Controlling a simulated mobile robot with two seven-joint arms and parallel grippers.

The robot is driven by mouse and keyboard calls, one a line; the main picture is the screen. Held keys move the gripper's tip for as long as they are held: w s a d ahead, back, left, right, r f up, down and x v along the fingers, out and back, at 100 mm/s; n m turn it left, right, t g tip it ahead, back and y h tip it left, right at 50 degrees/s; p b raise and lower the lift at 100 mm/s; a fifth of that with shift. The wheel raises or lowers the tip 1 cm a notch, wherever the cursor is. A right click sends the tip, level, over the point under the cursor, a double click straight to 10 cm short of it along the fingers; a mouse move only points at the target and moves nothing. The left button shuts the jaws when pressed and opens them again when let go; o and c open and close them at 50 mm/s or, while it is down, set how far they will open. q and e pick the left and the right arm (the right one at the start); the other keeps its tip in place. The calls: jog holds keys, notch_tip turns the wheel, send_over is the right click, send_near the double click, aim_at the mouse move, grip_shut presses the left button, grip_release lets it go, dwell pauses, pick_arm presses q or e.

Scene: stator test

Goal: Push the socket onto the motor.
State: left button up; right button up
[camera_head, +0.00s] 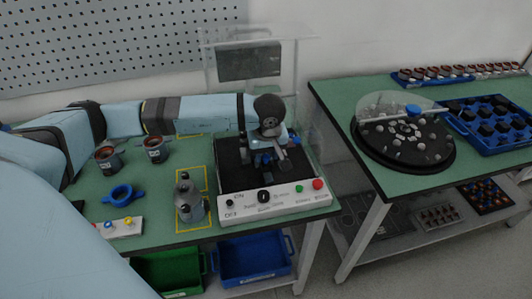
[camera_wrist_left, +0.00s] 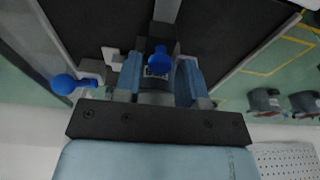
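My left gripper (camera_head: 268,160) reaches down over the black bed of the test station (camera_head: 234,180). In the left wrist view its two blue-grey fingers (camera_wrist_left: 157,80) stand apart, on either side of a dark part with a blue ball knob (camera_wrist_left: 160,60). Whether they press on it I cannot tell. A second blue knob (camera_wrist_left: 65,83) on a pale lever is beside the left finger; a blue knob (camera_head: 297,140) also shows in the head view. The motor and socket at the station are mostly hidden by my gripper, and I cannot tell whether they touch. My right gripper is out of view.
Two dark cylindrical parts (camera_head: 107,158) (camera_head: 155,149), a blue ring (camera_head: 122,193) and a grey metal piece (camera_head: 189,200) are on the green table. A clear panel stands behind the station. The right table holds a round dial (camera_head: 440,158) and blue trays (camera_head: 455,122).

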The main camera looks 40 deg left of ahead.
pick_arm(q)
jog(key=r, duration=0.2)
jog(key=r+p, duration=0.2)
jog(key=r, duration=0.1)
jog(key=shift+s+d+r, duration=0.3)
jog(key=shift+d, duration=0.1)
jog(key=shift+f, duration=0.1)
